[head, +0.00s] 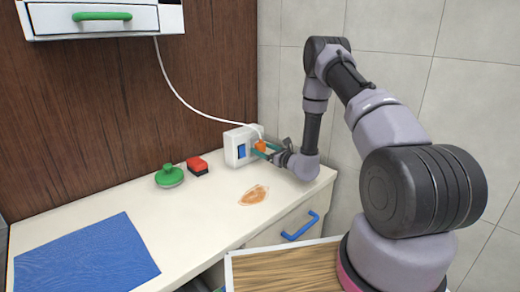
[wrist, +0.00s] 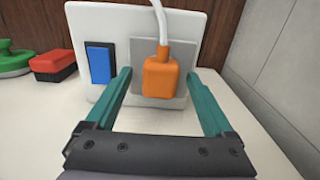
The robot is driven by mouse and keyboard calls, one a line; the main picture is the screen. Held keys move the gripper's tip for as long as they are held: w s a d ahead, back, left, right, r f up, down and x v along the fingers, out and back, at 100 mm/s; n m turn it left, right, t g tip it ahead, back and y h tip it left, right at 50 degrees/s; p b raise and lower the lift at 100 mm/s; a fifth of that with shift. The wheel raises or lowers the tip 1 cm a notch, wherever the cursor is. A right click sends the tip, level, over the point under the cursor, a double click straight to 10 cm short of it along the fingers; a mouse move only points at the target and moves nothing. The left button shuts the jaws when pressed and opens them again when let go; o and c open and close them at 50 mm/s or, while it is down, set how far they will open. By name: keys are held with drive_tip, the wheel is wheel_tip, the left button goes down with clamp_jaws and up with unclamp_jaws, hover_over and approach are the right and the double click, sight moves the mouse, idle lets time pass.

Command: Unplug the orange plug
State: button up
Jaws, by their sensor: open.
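The orange plug (wrist: 161,76) sits at the grey socket plate of a white outlet box (wrist: 82,66), with a white cord rising from its top. In the head view the plug (head: 260,145) shows small at the right side of the outlet box (head: 231,150), partly covered by my gripper. A blue switch (wrist: 99,63) is left of it on the box face. My gripper (wrist: 158,80) is open, its teal fingers on either side of the plug, with visible gaps between fingers and plug. The plug appears seated against the socket plate.
A brown-orange patch (head: 254,195) lies on the counter (head: 200,220) in front. A blue mat (head: 85,255) is at the front left. The tiled wall (head: 285,80) is close at right.

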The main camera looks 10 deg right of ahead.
sight(263, 149)
clamp_jaws()
drive_tip(key=shift+v, duration=3)
drive_tip(key=shift+d, duration=0.1)
